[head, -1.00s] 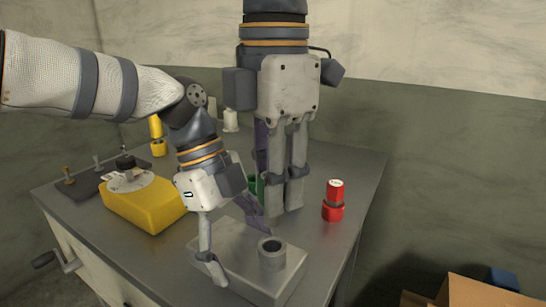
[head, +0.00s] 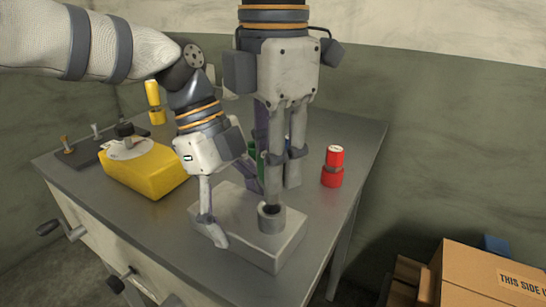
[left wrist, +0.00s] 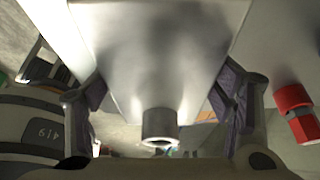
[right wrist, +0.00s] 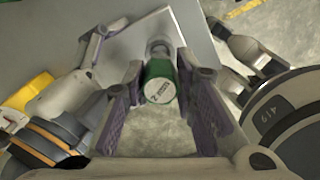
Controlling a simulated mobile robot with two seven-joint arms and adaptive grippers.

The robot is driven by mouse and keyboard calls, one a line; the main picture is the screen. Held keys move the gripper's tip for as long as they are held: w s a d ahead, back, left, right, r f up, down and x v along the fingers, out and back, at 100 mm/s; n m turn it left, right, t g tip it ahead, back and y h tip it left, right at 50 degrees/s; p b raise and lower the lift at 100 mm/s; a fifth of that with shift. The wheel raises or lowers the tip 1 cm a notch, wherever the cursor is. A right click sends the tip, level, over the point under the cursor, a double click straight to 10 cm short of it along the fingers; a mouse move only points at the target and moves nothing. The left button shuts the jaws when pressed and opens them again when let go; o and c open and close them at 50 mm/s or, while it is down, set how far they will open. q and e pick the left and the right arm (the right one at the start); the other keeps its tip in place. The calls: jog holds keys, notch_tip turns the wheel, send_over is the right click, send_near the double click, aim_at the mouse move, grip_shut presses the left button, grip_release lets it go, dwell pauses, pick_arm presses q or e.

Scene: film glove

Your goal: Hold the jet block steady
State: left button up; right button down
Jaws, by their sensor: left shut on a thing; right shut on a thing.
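The jet block (head: 245,238) is a grey metal slab with a round collar (head: 271,218) on top, lying on the table. My left gripper (head: 232,208) is shut on its sides; in the left wrist view the block (left wrist: 160,55) lies between both finger pads. My right gripper (head: 283,196) points down from above, its fingertips close over the collar. In the right wrist view it is shut on a green cylinder (right wrist: 161,84) with a white labelled end, lined up with the collar (right wrist: 159,47). Whether the cylinder touches the collar is hidden.
A red cylinder piece (head: 332,167) stands right of my right gripper. A yellow box with a dial (head: 150,175) and a yellow cylinder piece (head: 153,100) are at the left. Green shows behind my right fingers (head: 262,165). Cardboard boxes (head: 480,275) stand beyond the table's right edge.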

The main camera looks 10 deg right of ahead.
pick_arm(q)
jog(key=shift+f, duration=0.15)
pick_arm(e)
jog(key=shift+f, duration=1.9)
jog(key=c, duration=1.2)
grip_release()
notch_tip(320, 180, up, 12)
jog(key=shift+r, duration=0.1)
pick_arm(q)
jog(key=o, duration=1.7)
jog(key=shift+o, duration=0.4)
